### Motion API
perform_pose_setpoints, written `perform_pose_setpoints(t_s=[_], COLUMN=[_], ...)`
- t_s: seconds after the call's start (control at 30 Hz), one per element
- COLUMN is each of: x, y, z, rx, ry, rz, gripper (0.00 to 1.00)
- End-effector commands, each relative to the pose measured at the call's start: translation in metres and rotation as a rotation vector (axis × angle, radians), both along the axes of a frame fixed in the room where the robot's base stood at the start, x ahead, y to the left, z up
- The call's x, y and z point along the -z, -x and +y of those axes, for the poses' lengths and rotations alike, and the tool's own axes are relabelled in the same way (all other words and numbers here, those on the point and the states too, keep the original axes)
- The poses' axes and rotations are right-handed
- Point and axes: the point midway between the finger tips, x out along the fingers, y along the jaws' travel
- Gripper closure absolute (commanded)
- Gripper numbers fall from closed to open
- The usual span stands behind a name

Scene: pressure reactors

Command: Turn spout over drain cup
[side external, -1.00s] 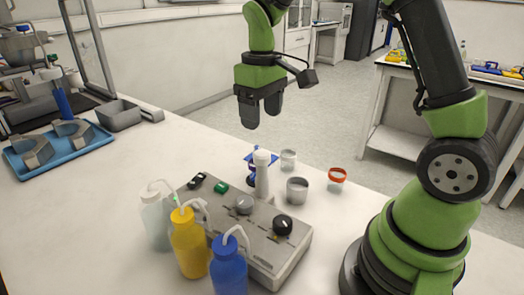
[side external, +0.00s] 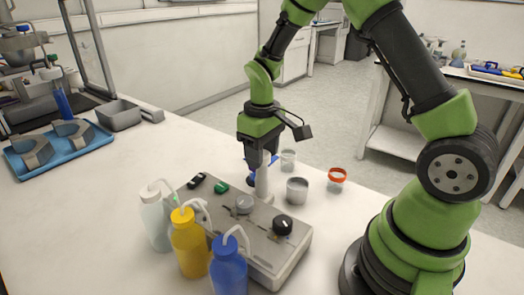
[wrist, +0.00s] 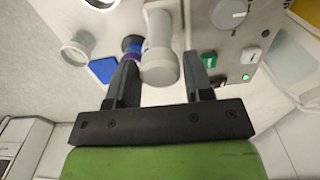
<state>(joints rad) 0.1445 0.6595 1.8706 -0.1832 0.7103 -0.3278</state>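The spout appears to be the white upright post (side external: 264,186) on the control box; in the wrist view its rounded white end (wrist: 160,64) lies between my fingers. My gripper (side external: 257,162) is just above and around the post's top, pointing down. In the wrist view my gripper (wrist: 160,78) is open, with a finger on each side of the white end and gaps showing. A grey metal cup (side external: 297,190) stands right of the post; a clear cup (side external: 288,160) and a red-rimmed cup (side external: 337,179) stand behind. I cannot tell which is the drain cup.
A blue part (wrist: 103,69) sits close to my left finger in the wrist view, and a green switch (wrist: 209,59) is near the right one. The control box (side external: 260,240) has knobs. Several wash bottles (side external: 190,245) stand in front; a blue tray (side external: 90,146) is far left.

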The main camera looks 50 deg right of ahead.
Motion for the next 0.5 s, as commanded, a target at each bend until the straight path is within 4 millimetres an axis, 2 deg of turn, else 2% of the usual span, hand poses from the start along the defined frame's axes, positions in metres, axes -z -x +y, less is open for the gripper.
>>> perform_pose_setpoints(t_s=[0.03,0.2,0.5], x=[-0.0002,-0.0003,-0.0006], y=[-0.0001,-0.0001,-0.0002], z=[0.0000,0.0000,-0.0001], rx=[0.000,0.000,0.039], ry=[0.000,0.000,0.000], rz=[0.000,-0.001,-0.001], gripper=[0.64,1.00,1.00])
